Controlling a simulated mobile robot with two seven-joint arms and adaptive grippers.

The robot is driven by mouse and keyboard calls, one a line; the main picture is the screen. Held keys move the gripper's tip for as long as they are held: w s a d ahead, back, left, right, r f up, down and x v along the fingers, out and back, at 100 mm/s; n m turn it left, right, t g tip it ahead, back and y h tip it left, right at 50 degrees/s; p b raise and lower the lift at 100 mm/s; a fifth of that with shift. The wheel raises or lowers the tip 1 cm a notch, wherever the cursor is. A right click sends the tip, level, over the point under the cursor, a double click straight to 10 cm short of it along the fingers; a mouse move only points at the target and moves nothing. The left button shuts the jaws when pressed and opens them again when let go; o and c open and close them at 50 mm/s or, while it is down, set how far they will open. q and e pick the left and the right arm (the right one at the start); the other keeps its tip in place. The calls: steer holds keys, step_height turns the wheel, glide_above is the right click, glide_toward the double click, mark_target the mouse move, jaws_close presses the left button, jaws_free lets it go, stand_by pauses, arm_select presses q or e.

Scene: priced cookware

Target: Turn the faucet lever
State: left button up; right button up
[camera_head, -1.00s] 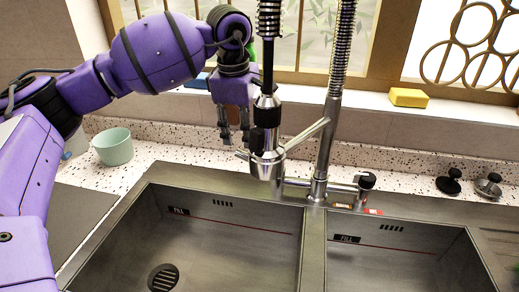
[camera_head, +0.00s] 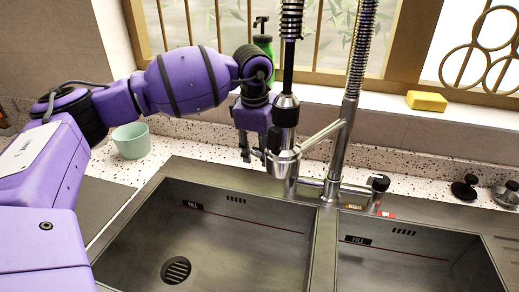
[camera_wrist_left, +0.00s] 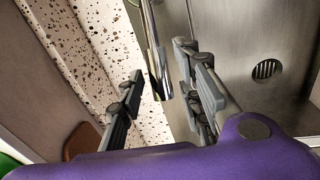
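The faucet (camera_head: 284,163) is chrome and black with a tall spring hose and stands behind the double sink. A small lever (camera_head: 257,154) seems to stick out from the left side of its body, partly hidden by my gripper. My left gripper (camera_head: 250,152) points down just left of the faucet body, close to the lever. In the left wrist view its two fingers (camera_wrist_left: 158,66) are apart, with a chrome bar of the faucet (camera_wrist_left: 152,45) showing beyond and between the tips. I cannot tell whether a finger touches the lever. My right gripper is not in view.
The steel double sink (camera_head: 318,250) fills the front. A mint cup (camera_head: 132,141) stands on the speckled counter at left. A green bottle (camera_head: 264,44) and a yellow sponge (camera_head: 427,101) are on the windowsill. Black knobs (camera_head: 465,188) sit at right.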

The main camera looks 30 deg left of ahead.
arm_select(q)
jaws_close()
steer(key=s+n+p, duration=0.1)
steer(key=s+d+n+p, duration=0.1)
steer(key=n, duration=0.1)
steer(key=shift+s+d+y, duration=0.1)
steer(key=shift+s+y, duration=0.1)
steer(key=shift+y, duration=0.1)
steer(key=shift+o, duration=1.6)
jaws_free()
step_height(320, 180, up, 12)
steer(key=s+d, duration=0.1)
steer(key=s, duration=0.1)
